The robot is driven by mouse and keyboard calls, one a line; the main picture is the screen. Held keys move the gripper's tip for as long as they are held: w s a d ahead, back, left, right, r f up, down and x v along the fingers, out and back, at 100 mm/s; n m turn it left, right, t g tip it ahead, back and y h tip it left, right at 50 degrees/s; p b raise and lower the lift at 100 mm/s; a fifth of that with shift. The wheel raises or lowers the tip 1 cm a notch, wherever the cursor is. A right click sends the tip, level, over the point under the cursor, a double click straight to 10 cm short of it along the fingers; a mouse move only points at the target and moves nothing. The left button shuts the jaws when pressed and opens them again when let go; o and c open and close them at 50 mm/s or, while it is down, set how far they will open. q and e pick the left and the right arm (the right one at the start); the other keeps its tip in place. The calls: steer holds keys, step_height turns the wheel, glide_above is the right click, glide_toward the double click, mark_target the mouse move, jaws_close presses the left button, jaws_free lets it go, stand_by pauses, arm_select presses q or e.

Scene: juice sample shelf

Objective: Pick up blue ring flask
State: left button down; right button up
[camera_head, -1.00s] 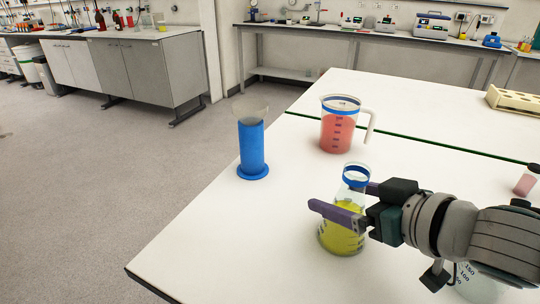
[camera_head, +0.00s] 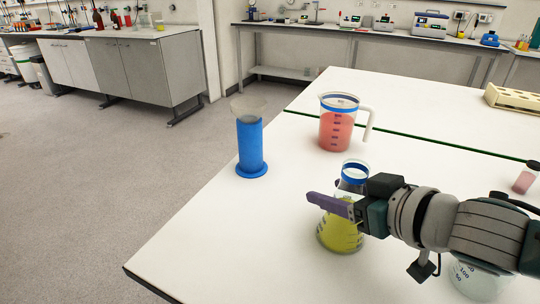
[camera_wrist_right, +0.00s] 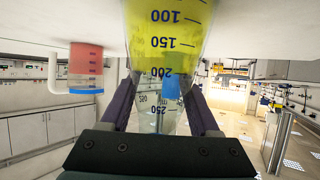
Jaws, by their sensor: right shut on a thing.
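The blue ring flask (camera_head: 340,235) is a clear conical flask with yellow liquid and a blue band at its neck. It stands upright on the white table near its left edge. My right gripper (camera_head: 335,203) reaches in from the right at the flask's upper body, just under the neck, and is shut on it. In the right wrist view, which is upside down, the flask (camera_wrist_right: 165,45) with its printed scale is between the two purple fingers (camera_wrist_right: 160,115). My left gripper is not in view.
A jug of red liquid (camera_head: 336,130) stands behind the flask. A blue cylinder with a clear top (camera_head: 251,148) stands to the left near the table edge. A clear beaker (camera_head: 478,280) is under my right arm. A beige rack (camera_head: 515,102) lies at the back right.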

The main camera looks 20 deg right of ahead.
jaws_close()
steer(key=shift+r, duration=0.2)
